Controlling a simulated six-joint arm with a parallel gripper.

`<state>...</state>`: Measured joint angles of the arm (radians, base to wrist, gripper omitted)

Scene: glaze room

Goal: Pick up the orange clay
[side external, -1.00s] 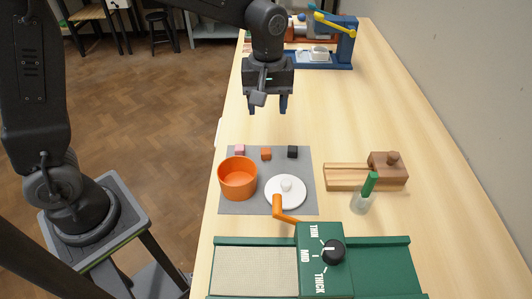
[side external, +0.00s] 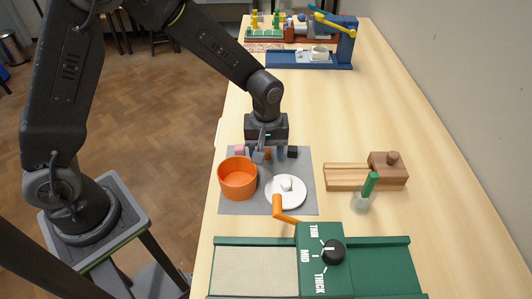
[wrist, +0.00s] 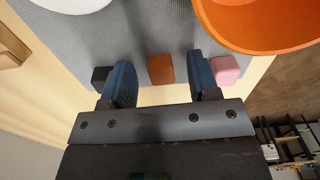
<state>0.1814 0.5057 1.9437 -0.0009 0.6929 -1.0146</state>
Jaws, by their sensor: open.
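The orange clay is a small orange-brown cube (wrist: 160,69) on the grey mat (wrist: 150,35). In the side view it is mostly hidden behind my gripper (side external: 267,152). My gripper is low over the far edge of the mat, pointing down, open and empty. In the wrist view my blue fingers (wrist: 162,72) appear on either side of the orange cube, with gaps to both. I cannot tell whether the fingertips are down at the cube's height.
A pink cube (wrist: 225,70) sits just outside one finger and a black cube (wrist: 101,77) outside the other. An orange bowl (side external: 237,180) and a white plate (side external: 285,203) with a white lump stand nearer on the mat. A wooden block tool (side external: 386,165) is to the right.

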